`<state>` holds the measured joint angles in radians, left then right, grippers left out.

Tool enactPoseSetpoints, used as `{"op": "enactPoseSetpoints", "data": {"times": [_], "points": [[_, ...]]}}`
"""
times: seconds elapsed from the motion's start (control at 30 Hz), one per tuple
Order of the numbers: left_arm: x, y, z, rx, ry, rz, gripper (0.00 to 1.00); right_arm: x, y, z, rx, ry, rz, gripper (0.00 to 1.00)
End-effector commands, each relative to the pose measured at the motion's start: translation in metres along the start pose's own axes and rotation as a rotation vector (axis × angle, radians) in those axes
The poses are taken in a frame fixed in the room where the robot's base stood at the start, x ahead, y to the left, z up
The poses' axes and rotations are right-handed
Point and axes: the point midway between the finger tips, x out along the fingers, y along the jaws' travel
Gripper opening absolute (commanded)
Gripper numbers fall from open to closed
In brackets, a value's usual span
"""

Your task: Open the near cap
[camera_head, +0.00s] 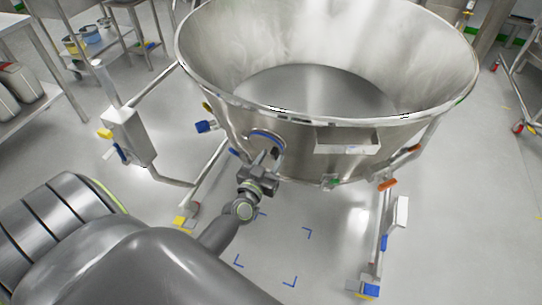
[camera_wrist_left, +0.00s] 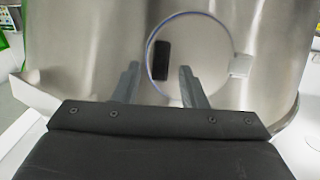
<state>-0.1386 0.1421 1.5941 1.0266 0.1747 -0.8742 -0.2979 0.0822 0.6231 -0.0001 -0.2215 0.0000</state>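The near cap is a round steel disc with a blue ring (camera_wrist_left: 205,48) on the curved side of the large steel bowl. It shows in the wrist view with a black handle (camera_wrist_left: 162,61) left of its middle and a pale block (camera_wrist_left: 239,65) at its right edge. In the head view the cap (camera_head: 266,135) is low on the bowl's near side, partly hidden by my gripper. My left gripper (camera_wrist_left: 160,68) is open, its fingers on either side of the handle in the picture. I cannot tell whether they touch it. My right gripper is not in view.
The large open bowl (camera_head: 216,70) stands on a wheeled frame with legs left and right. A small steel box (camera_head: 346,147) sticks out right of the cap. A grey post unit (camera_head: 131,137) stands at left. Floor with blue corner marks (camera_head: 307,232) is clear in front.

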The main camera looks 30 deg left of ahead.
Motion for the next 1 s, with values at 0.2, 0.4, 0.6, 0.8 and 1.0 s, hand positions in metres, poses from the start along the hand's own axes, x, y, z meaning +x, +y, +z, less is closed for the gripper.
{"op": "enactPoseSetpoints", "data": {"times": [0.2, 0.4, 0.6, 0.8, 1.0], "points": [[0.0091, -0.0002, -0.0002, 0.002, 0.000, 0.000, 0.38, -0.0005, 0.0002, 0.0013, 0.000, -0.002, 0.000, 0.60], [0.0090, -0.0002, 0.0000, 0.002, 0.000, 0.000, 0.38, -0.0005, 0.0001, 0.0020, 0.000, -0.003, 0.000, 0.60], [0.0088, -0.0002, 0.0000, 0.001, 0.000, 0.000, 0.13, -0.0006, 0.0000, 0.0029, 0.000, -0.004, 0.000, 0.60], [0.0087, -0.0002, 0.0000, 0.001, 0.000, 0.000, 0.00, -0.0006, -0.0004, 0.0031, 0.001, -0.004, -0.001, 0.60], [0.0080, -0.0010, 0.0003, 0.002, -0.001, 0.000, 0.00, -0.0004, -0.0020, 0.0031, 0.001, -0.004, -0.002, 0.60]]}}
